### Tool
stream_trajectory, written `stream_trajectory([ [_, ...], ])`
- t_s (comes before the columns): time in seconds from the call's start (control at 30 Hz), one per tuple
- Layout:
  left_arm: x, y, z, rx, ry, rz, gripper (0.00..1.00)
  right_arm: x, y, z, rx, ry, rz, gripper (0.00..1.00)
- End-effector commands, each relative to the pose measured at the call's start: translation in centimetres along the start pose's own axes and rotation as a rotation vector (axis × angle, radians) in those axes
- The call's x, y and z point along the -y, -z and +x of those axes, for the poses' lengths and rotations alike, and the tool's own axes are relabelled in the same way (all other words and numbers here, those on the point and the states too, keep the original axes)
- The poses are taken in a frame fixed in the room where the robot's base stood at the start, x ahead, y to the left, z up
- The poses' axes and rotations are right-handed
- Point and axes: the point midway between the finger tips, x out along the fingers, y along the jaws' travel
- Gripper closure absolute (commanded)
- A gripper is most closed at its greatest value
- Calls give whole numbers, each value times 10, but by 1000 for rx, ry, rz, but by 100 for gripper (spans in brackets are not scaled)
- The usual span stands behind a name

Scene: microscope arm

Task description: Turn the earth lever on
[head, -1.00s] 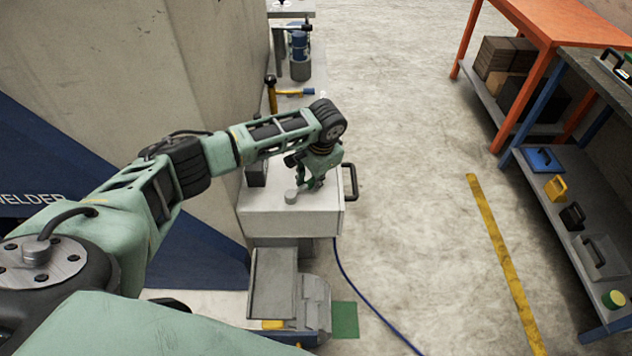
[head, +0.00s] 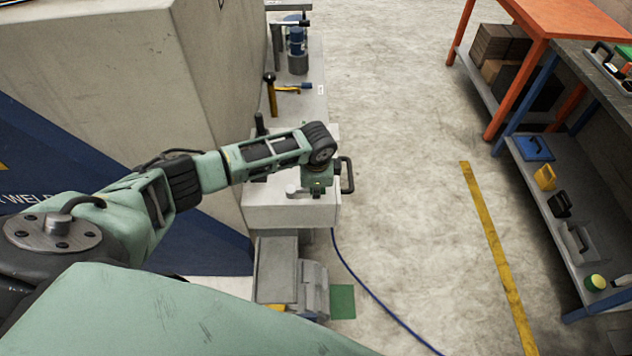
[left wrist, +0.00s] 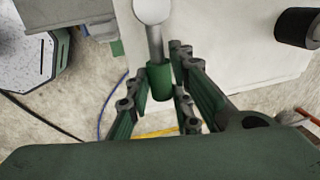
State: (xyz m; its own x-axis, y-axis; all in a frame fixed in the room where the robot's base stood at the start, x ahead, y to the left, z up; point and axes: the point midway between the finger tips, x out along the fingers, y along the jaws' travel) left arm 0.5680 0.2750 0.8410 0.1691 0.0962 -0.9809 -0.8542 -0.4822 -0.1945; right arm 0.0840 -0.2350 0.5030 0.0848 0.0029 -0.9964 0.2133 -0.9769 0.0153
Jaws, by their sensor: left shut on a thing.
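The earth lever has a round grey pivot end (head: 291,189) on top of a light grey cabinet (head: 290,217) in the head view. In the left wrist view its pivot (left wrist: 151,10) is at the top edge, and its metal shaft leads down to a green grip (left wrist: 160,80). My left gripper (head: 318,188) is just right of the pivot, over the cabinet top. In the left wrist view its fingers (left wrist: 160,92) stand on both sides of the green grip, shut on it. The fingertips are mostly hidden in the head view. My right gripper is not in view.
A black handle (head: 346,175) sticks out from the cabinet's right side. A grey machine (head: 312,288) stands in front. A blue cable (head: 370,295) runs over the floor. The floor to the right is clear up to the shelves.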

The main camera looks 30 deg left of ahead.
Motion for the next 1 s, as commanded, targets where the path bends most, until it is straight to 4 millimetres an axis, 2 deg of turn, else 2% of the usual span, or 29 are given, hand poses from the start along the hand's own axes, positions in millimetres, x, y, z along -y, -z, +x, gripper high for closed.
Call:
stream_trajectory([
  [0.47,-1,1,0,-5,0,20,100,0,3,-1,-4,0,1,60],
  [0.5,-2,1,0,-5,0,20,79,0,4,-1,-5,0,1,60],
  [0.7,-1,1,0,-5,0,18,61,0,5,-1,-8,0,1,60],
  [1.0,-1,0,-1,-4,0,16,60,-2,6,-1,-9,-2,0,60],
])
